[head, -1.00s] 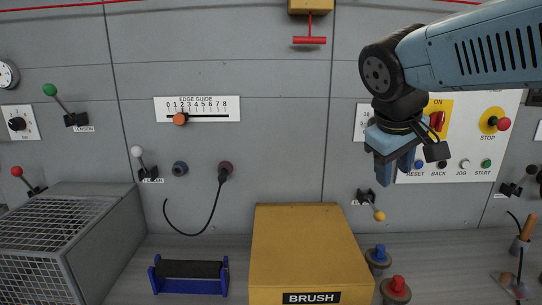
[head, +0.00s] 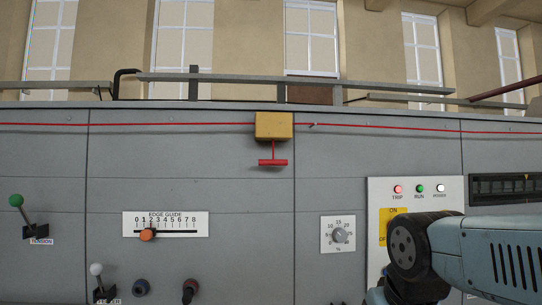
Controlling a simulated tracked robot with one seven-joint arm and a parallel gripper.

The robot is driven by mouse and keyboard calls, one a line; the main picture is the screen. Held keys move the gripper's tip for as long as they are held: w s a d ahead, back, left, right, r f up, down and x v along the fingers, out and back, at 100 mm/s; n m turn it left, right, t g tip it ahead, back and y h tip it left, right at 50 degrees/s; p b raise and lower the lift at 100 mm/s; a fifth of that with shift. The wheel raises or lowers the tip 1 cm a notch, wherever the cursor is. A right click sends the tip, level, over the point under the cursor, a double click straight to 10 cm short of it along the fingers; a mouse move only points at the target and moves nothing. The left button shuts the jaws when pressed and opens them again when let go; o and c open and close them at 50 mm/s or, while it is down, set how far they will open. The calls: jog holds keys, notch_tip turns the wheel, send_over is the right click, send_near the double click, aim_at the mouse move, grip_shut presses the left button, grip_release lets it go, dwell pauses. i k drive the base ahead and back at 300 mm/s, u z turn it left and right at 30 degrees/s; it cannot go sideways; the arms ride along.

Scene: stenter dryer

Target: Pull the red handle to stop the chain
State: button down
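The red handle (head: 273,163) is a short horizontal T-bar. It hangs on a thin red rod below a yellow box (head: 274,126) on the grey wall panel, with a red cord running out to both sides of the box. My arm shows at the lower right, in front of the control panel, well below and right of the handle and apart from it. My gripper is below the bottom edge of the head view, so its fingers cannot be seen. No chain can be made out.
The edge guide scale (head: 165,224) has an orange knob. A green-knobbed tension lever (head: 28,216) and a white-knobbed lever (head: 98,283) stick out at left. A percent dial (head: 338,235) and lamp panel (head: 416,194) are at right. The wall around the handle is clear.

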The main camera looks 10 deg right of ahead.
aim_at(273, 161)
jog(key=k, duration=0.4)
jog(key=u, duration=1.1)
jog(key=i, duration=0.1)
jog(key=z, duration=2.75)
jog(key=k, duration=1.25)
jog(key=u, duration=0.55)
jog(key=i, duration=1)
jog(key=u, duration=0.05)
